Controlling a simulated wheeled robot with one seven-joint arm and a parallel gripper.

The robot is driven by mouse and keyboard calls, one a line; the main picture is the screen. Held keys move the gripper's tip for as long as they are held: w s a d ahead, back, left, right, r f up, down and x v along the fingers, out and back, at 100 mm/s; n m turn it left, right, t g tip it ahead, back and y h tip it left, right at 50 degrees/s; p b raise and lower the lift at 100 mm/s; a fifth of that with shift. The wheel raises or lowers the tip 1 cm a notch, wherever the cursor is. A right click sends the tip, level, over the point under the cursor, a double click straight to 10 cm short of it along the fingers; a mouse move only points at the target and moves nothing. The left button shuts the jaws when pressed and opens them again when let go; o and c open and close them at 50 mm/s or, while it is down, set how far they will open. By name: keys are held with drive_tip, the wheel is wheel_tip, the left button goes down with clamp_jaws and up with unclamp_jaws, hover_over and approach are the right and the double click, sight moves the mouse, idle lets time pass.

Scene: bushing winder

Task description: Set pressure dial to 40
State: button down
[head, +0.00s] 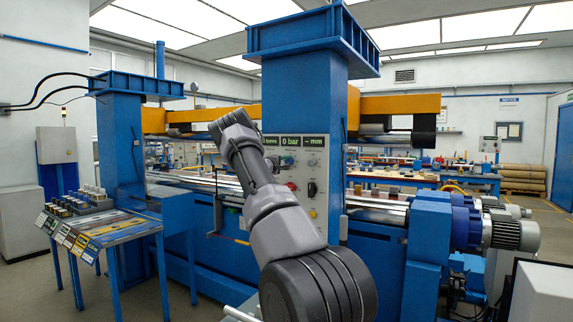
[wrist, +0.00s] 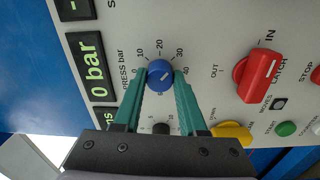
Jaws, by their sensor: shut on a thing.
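The pressure dial (wrist: 160,72) is a small blue knob on a light grey panel, labelled "PRESS bar" with marks from 0 to 40 around it. My gripper (wrist: 161,80) has its two teal fingers on either side of the knob, shut on it. A pale mark shows on the knob's face, but I cannot tell clearly which number it points to. The pressure display (wrist: 97,66) reads "0 bar" in green; it also shows in the head view (head: 290,142).
A red latch lever (wrist: 257,76) marked IN and OUT is right of the dial. A yellow knob (wrist: 231,133), a black knob (wrist: 161,128) and a green start button (wrist: 287,129) are nearby. The panel sits on a blue machine column (head: 330,90).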

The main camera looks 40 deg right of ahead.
drive_tip(key=shift+f+m+g, duration=0.15)
drive_tip(key=shift+m+g, duration=0.15)
drive_tip(key=shift+m, duration=4.7)
drive_tip(key=shift+c, duration=2.3)
unclamp_jaws()
drive_tip(key=shift+a, duration=0.2)
drive_tip(key=v, duration=1)
drive_tip(key=shift+s+a, duration=0.2)
